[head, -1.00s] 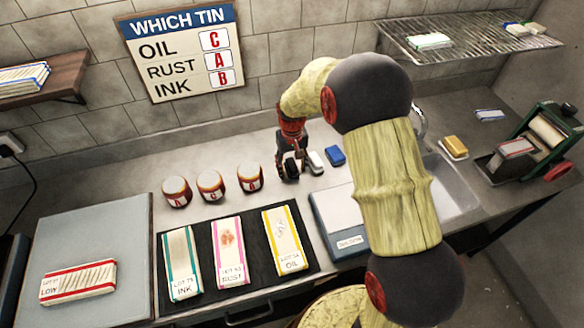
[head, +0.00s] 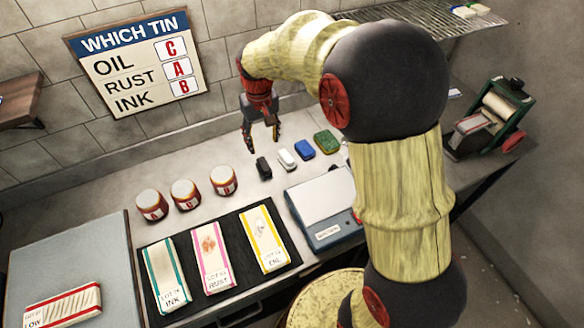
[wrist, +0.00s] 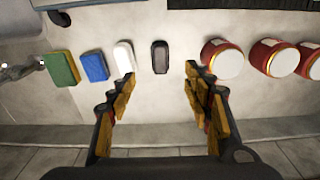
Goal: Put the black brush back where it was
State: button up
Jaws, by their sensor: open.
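The black brush (head: 263,168) rests on the grey counter, at the left end of a short row, beside a white block (head: 287,159) and apart from it. In the wrist view the black brush (wrist: 160,57) lies between and beyond the fingertips, with clear counter around it. My gripper (head: 262,148) is open and empty, just above and behind the brush, fingers pointing down. Its two spread fingers also show in the wrist view (wrist: 160,75), touching nothing.
A blue block (head: 304,149) and a green sponge (head: 326,142) continue the row. Three lidded tins (head: 185,193) stand left of the brush. A dark mat (head: 153,256) with three labelled cloths and a scale (head: 320,200) lie in front. The tiled wall is close behind.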

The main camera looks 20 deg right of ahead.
jog(key=s+r+t, duration=0.3)
jog(key=s+r, duration=0.9)
jog(key=s, duration=0.1)
jog(key=s+r+t, duration=0.2)
jog(key=s, duration=1.2)
jog(key=shift+s, duration=0.35)
